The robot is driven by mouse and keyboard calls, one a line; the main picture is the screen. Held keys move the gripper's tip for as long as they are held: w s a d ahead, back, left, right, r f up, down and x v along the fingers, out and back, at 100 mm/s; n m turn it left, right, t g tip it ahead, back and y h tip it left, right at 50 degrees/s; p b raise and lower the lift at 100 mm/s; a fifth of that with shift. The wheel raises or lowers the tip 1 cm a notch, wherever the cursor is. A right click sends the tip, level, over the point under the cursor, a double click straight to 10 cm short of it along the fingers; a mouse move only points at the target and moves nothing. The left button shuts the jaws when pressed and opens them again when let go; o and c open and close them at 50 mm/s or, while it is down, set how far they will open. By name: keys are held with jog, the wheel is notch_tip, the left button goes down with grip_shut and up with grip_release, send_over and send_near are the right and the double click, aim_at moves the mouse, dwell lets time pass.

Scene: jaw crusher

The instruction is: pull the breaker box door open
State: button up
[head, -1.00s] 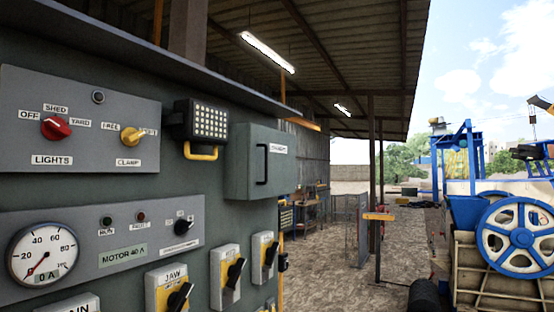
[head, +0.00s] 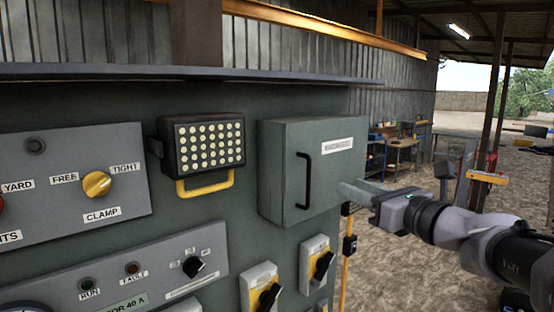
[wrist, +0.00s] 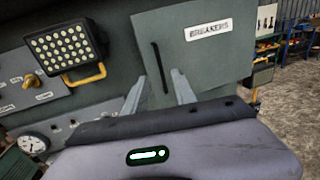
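The breaker box (head: 280,190) is a grey-green box on the panel wall, and its door (head: 330,178) is shut. The door carries a white label (head: 338,145), which reads BREAKERS in the wrist view (wrist: 209,30). A dark upright bar handle (head: 304,181) is on the door's left side. My gripper (head: 358,194) is to the right of the handle in the head view, apart from it. In the wrist view my gripper's fingers (wrist: 158,92) are spread and empty, with the handle (wrist: 160,68) showing between them, farther off.
Left of the box is a lamp (head: 203,145) with a yellow handle. A control plate with a clamp knob (head: 97,185) is farther left. Open gravel ground lies to the right.

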aim_at(310, 171)
jog(key=p+x, duration=0.1)
jog(key=x, duration=0.9)
jog(key=p+x, duration=0.1)
jog(key=x, duration=0.4)
jog(key=shift+a+f+p, duration=0.1)
jog(key=shift+a+p, duration=0.2)
jog(key=shift+p, duration=0.05)
jog(key=shift+w+a+f, duration=0.1)
jog(key=shift+w, duration=0.45)
jog(key=shift+s, duration=0.1)
jog(key=shift+c, duration=0.4)
grip_shut()
